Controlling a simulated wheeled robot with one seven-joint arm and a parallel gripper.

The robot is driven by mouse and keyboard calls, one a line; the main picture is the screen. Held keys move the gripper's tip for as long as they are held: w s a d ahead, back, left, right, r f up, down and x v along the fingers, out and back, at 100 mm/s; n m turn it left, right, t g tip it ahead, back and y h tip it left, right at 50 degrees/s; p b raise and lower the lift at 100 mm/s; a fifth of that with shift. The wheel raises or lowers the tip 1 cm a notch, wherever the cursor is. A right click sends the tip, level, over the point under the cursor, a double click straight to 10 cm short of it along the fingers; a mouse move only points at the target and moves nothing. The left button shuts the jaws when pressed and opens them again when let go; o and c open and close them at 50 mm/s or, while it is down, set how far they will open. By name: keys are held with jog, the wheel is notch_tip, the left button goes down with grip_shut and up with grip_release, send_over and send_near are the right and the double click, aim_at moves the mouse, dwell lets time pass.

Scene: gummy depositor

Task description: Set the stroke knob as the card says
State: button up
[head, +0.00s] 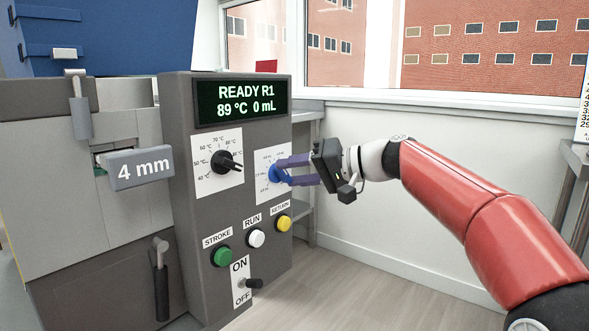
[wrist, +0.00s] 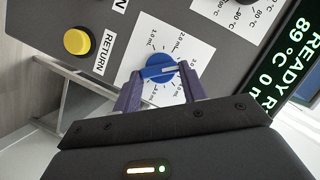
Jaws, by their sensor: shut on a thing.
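The blue stroke knob (head: 278,175) sits on a white dial plate on the grey control panel (head: 262,215). It also shows in the wrist view (wrist: 160,84), with a white pointer line toward the right of that picture. The dial carries mL marks; some are small or hidden by the fingers, so the exact setting cannot be told. My gripper (head: 288,171) comes from the right, its purple fingers closed on the knob's two sides. No card with a stroke setting can be made out.
A display (head: 240,102) reads READY R1, 89 °C, 0 mL. A black temperature knob (head: 228,163) is to the left. Green STROKE (head: 221,256), white RUN (head: 256,238) and yellow RETURN (head: 284,223) buttons and an ON/OFF switch (head: 252,283) are below. A grey block (head: 141,169) reads 4 mm.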

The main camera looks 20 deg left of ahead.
jog(key=shift+w+f+m+g+y, duration=0.15)
jog(key=shift+m+y, duration=0.3)
jog(key=shift+m, duration=0.55)
jog(key=shift+s+f+m+g+y, duration=0.15)
jog(key=shift+m+y, duration=0.25)
jog(key=shift+m, duration=0.6)
jog(key=shift+w+f+m+g+y, duration=0.2)
jog(key=shift+m+y, duration=0.25)
jog(key=shift+m, duration=0.55)
jog(key=o, duration=1)
jog(key=shift+s, duration=0.1)
jog(key=shift+d, duration=0.1)
jog(key=d, duration=0.7)
jog(key=shift+d+b, duration=0.35)
jog(key=shift+d, duration=0.05)
